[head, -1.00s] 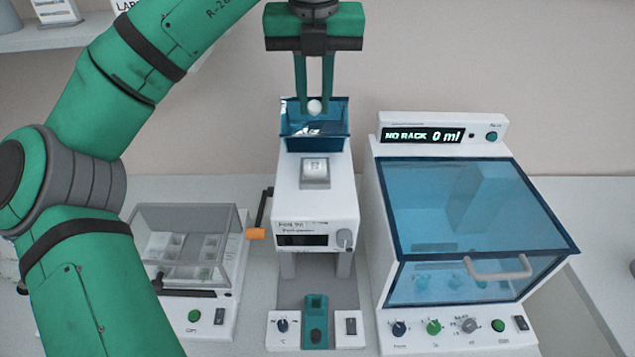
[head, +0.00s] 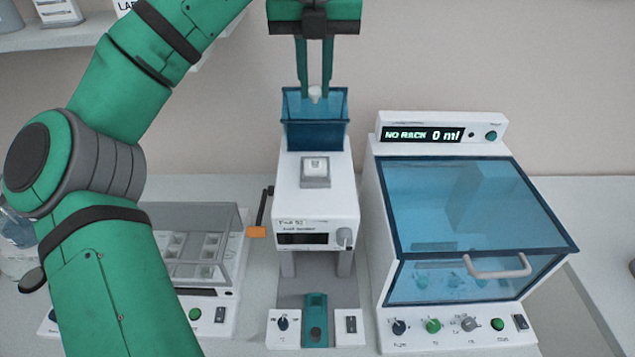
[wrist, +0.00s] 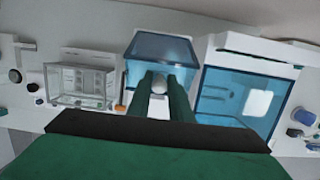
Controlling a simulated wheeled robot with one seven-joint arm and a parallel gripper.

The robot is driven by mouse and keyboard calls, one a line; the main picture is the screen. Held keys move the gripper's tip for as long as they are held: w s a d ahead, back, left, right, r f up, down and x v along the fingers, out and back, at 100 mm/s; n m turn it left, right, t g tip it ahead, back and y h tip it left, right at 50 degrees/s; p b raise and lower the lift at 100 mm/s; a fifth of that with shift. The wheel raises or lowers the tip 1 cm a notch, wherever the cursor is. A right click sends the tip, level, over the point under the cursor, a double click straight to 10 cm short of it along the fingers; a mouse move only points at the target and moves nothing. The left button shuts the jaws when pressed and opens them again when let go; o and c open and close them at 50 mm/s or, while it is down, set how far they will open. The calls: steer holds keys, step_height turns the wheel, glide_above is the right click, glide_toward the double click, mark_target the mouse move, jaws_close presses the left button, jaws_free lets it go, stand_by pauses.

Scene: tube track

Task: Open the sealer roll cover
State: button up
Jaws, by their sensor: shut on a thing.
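The sealer (head: 315,210) is the white box unit in the middle of the head view. Its translucent blue roll cover (head: 316,133) stands at the top rear, with a white knob (head: 315,94) at its upper edge. My gripper (head: 315,92) comes down from above and its two green fingers are shut on the knob. In the wrist view the fingers (wrist: 166,84) close around the white knob (wrist: 159,87), in front of the blue cover (wrist: 160,46). The roll inside cannot be made out.
A larger machine with a blue lid (head: 470,205) and a handle stands close on the right. A clear-covered unit (head: 200,250) stands on the left, partly behind my arm. A crank with an orange grip (head: 257,231) sticks out from the sealer's left side.

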steer(key=shift+w, duration=0.15)
steer(key=shift+w+d, duration=0.1)
steer(key=shift+w, duration=1.5)
